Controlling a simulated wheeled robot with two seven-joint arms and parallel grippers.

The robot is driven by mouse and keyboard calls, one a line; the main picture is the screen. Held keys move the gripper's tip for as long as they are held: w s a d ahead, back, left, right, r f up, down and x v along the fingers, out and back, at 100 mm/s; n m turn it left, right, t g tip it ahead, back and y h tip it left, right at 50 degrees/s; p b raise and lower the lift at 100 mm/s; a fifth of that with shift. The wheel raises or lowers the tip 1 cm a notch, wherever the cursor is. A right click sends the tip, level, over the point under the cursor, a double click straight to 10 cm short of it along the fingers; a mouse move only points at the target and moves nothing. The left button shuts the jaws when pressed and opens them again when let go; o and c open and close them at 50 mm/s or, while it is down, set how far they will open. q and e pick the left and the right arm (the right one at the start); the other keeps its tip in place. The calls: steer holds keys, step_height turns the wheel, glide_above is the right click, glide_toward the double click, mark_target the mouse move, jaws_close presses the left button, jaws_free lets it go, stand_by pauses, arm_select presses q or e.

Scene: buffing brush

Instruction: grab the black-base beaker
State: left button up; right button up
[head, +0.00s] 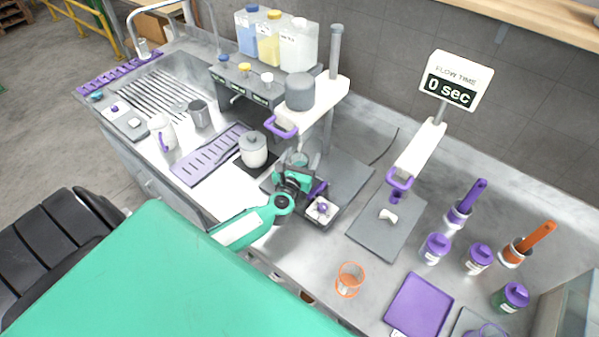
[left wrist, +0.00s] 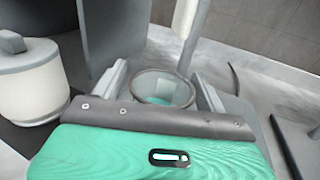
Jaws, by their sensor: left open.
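A clear glass beaker (head: 299,158) with a grey rim stands by the stand on the middle of the counter. In the left wrist view the beaker (left wrist: 163,90) shows its round rim and some teal inside. Its base is hidden behind my gripper, so I cannot tell its colour. My left gripper (head: 296,170) is open, with one finger on each side of the beaker; it also shows in the left wrist view (left wrist: 162,84). I cannot tell whether the fingers touch the glass. My right gripper is not in view.
A white lidded jar (head: 253,150) stands close to the left of my gripper. The grey stand (head: 330,100) rises just behind. A small white-and-purple item (head: 322,210) lies close in front. An orange-marked beaker (head: 350,280) stands at the front. Bare counter (head: 300,255) lies between.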

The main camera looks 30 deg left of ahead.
arm_select(q)
steer(key=c, duration=1.4)
steer(key=shift+o, duration=0.2)
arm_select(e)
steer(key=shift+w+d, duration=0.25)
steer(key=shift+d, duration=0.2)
arm_select(q)
steer(key=shift+r, duration=0.1)
